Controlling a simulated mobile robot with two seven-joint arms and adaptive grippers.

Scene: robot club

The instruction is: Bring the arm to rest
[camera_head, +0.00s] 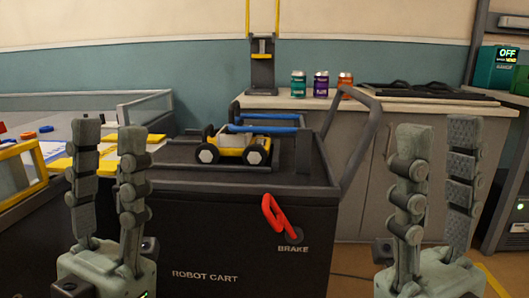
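My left gripper (107,185) stands upright at the lower left. Its two fingers are apart with nothing between them. My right gripper (438,185) stands upright at the lower right. Its fingers are also apart with an empty gap between them. Both grippers are in front of the robot cart (200,225), one toward each side of it, and neither is seen holding anything.
A yellow and black wheeled robot (232,148) sits on the cart top. The cart has a red brake lever (274,215) on its front. Several cans, including a purple can (321,84), stand on the back counter (400,98). A table with small parts (46,129) is at left.

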